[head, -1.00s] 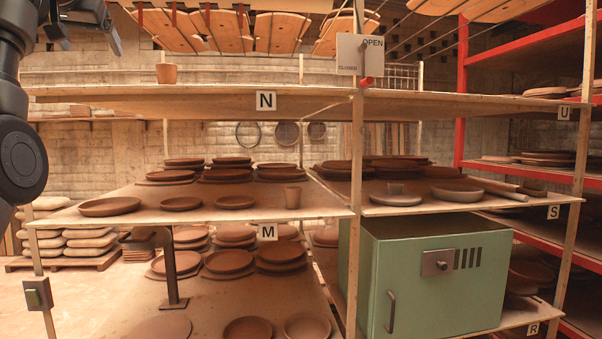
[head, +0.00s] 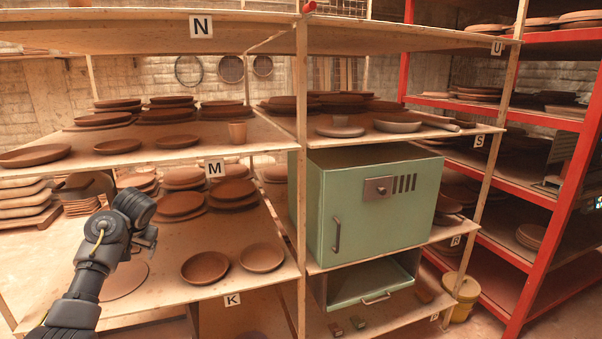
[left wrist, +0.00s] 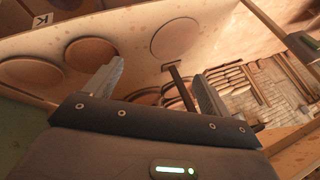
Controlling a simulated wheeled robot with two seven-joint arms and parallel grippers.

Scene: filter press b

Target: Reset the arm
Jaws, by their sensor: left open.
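My left arm comes in from the lower left of the head view. Its dark gripper (head: 146,238) is over the front of the lower shelf (head: 205,238), left of two round clay plates. In the left wrist view the gripper (left wrist: 160,88) shows two grey fingers spread apart with nothing between them. Beyond the fingers are the shelf board, round plates (left wrist: 91,55) and a dark post (left wrist: 180,88). My right gripper is in neither view.
A green cabinet (head: 360,225) stands right of the wooden post (head: 301,150), above an open green drawer (head: 375,283). Red racks (head: 520,185) and a yellow bucket (head: 463,298) are at right.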

